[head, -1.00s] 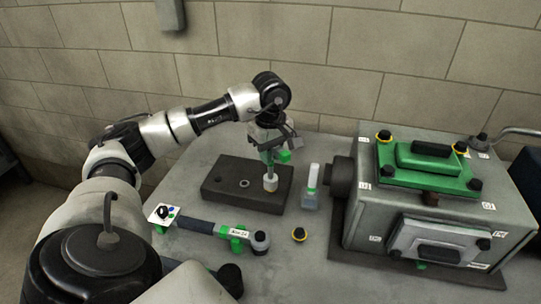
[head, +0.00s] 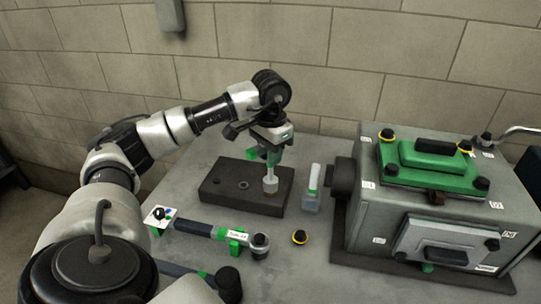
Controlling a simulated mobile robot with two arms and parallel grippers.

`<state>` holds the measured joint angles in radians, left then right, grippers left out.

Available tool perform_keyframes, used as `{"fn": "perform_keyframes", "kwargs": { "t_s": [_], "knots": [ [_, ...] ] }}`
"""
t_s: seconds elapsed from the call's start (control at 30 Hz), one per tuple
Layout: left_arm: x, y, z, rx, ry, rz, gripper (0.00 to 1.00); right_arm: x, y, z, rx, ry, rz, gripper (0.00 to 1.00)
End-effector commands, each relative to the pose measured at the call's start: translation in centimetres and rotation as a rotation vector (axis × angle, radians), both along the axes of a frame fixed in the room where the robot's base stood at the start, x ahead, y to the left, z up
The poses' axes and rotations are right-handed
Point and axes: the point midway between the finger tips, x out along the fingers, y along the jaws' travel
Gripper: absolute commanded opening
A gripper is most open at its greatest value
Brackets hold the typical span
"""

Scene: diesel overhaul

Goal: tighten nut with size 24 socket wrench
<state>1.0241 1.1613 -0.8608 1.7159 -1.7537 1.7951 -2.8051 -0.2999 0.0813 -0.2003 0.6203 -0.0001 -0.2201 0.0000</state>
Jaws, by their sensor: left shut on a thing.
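My left gripper (head: 272,153) points down over the dark block and is shut on a slim upright tool with green and grey parts. A pale, short cylinder (head: 270,184), which looks like a socket, is at the tool's lower end, at the top of the dark block (head: 226,186). I cannot tell how deep it sits in the block. A wrench (head: 194,227) with a dark handle and round head lies on green supports; its label seems to end in 24. My right gripper is not in view.
A grey engine housing (head: 366,220) with green and grey covers and several dark nuts fills the right. Another wrench (head: 175,269) is partly hidden by my arm. A brick wall (head: 330,60) stands behind.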

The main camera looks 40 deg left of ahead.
Motion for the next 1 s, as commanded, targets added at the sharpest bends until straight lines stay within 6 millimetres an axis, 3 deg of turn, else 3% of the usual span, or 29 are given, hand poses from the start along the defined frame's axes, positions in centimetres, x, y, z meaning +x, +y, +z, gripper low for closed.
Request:
{"fn": "perform_keyframes", "kwargs": {
  "t_s": [0.1,0.27,0.8,1.0],
  "knots": [
    [0.0,0.0,0.0,0.000,-0.001,-0.127,0.00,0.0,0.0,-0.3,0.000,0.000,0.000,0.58],
    [0.0,0.0,0.0,0.000,-0.001,-0.185,0.00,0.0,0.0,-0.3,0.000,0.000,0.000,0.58],
    [0.0,0.0,1.6,-0.001,-0.002,-0.176,0.00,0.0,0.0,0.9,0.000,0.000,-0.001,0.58],
    [0.0,0.0,1.6,-0.001,-0.001,-0.046,0.00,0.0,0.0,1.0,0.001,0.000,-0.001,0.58]
  ]
}}
